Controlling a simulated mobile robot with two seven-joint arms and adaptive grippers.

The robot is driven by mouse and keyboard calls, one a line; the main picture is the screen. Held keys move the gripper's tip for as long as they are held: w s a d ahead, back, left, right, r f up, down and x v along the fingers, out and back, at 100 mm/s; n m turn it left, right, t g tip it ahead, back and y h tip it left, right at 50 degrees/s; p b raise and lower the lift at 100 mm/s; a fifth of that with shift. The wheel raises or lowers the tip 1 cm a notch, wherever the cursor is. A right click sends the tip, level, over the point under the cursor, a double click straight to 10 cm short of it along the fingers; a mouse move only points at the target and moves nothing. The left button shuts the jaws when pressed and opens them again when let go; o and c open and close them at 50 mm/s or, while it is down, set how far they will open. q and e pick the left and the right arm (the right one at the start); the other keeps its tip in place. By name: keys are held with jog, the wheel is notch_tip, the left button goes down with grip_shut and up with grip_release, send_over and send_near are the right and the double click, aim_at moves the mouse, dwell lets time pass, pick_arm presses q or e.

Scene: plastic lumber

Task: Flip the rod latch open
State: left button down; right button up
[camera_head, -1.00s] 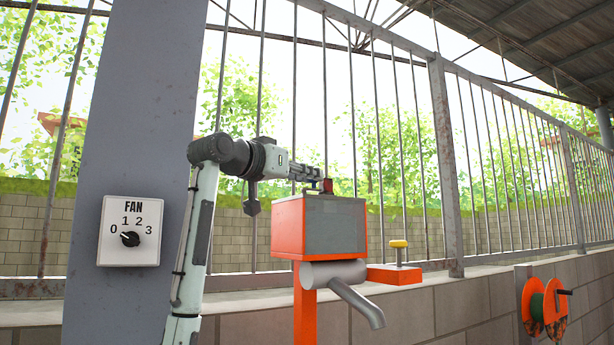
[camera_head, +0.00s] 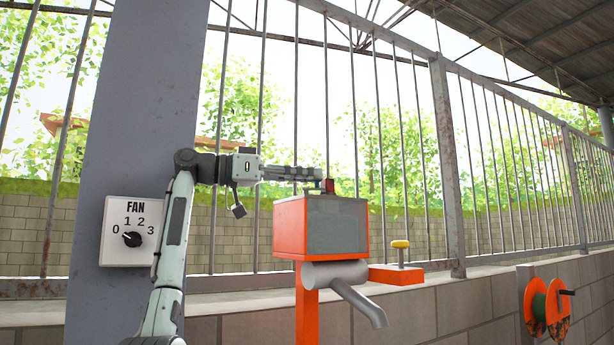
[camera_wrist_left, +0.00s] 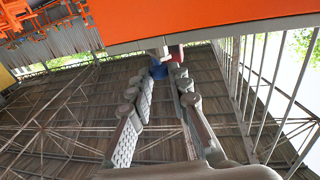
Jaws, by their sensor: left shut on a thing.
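An orange box with a grey front panel (camera_head: 337,226) stands on an orange post. A small red part (camera_head: 329,186) sits on its top edge, and also shows in the wrist view (camera_wrist_left: 176,52). My left gripper (camera_head: 322,174) reaches in from the left, with its tips at the box top beside the red part. In the wrist view its fingers (camera_wrist_left: 162,76) close on a small blue part (camera_wrist_left: 158,71). I cannot tell which part is the rod latch. My right gripper is not in view.
A fan dial (camera_head: 132,232) is on the grey column at left. A yellow-topped button (camera_head: 400,245) sits on an orange ledge right of the box. A green and orange reel (camera_head: 546,307) is far right. Metal fence bars (camera_head: 440,130) stand behind.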

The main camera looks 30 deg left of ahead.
pick_arm(q)
jog(key=shift+m+g+h, duration=0.3)
jog(key=shift+h, duration=0.1)
jog(key=c, duration=1.4)
grip_release()
notch_tip(320, 180, up, 10)
